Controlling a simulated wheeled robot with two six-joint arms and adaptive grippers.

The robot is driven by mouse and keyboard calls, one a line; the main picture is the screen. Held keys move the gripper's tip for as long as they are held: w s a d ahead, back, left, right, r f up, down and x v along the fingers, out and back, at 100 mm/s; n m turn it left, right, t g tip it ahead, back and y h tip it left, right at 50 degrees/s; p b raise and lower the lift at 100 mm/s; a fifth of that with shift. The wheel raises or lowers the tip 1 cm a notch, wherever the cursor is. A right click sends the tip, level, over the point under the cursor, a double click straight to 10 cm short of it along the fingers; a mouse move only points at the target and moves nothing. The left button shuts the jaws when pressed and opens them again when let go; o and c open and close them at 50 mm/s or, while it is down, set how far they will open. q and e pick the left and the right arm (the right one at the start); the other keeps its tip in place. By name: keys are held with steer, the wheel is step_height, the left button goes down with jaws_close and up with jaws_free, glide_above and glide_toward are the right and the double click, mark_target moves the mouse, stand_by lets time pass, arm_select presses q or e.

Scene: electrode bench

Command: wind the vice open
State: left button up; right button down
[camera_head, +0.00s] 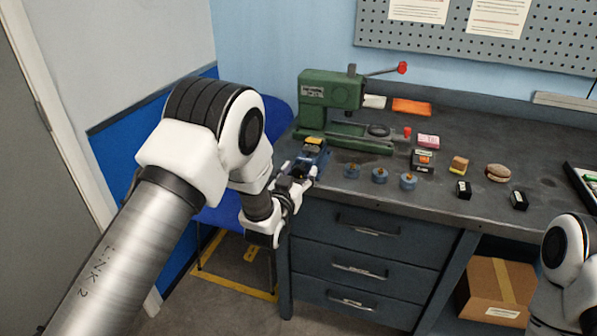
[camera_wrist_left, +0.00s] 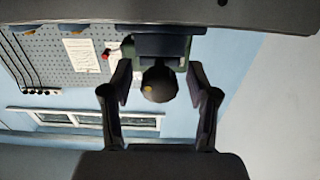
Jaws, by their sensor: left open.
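The small blue vice (camera_head: 311,160) sits at the left front edge of the dark bench. In the left wrist view, its dark body (camera_wrist_left: 163,46) shows under the bench edge at the top. A dark round knob with a yellow mark (camera_wrist_left: 159,84) faces that camera. My left gripper (camera_head: 296,186) is open at the vice's front, off the bench edge. In the left wrist view, the left gripper's fingers (camera_wrist_left: 159,78) stand on both sides of the knob, with visible gaps. My right arm shows at the lower right, but its gripper is out of view.
A green arbor press (camera_head: 335,92) with a red-tipped lever stands behind the vice. Several blue round pieces (camera_head: 379,176) lie right of it. Small blocks and a brown round item (camera_head: 498,172) lie further right. Drawers (camera_head: 360,268) are below.

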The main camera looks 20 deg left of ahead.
arm_select(q)
jaws_close()
steer(key=shift+n, duration=0.4)
steer(key=n+b, duration=0.1)
steer(key=n, duration=0.3)
steer(key=shift+d, duration=0.1)
steer(key=n+b, duration=0.1)
steer(key=n, duration=1.5)
steer(key=shift+r+n+b, duration=0.15)
steer(key=shift+n+b, duration=0.15)
steer(key=shift+b, duration=0.05)
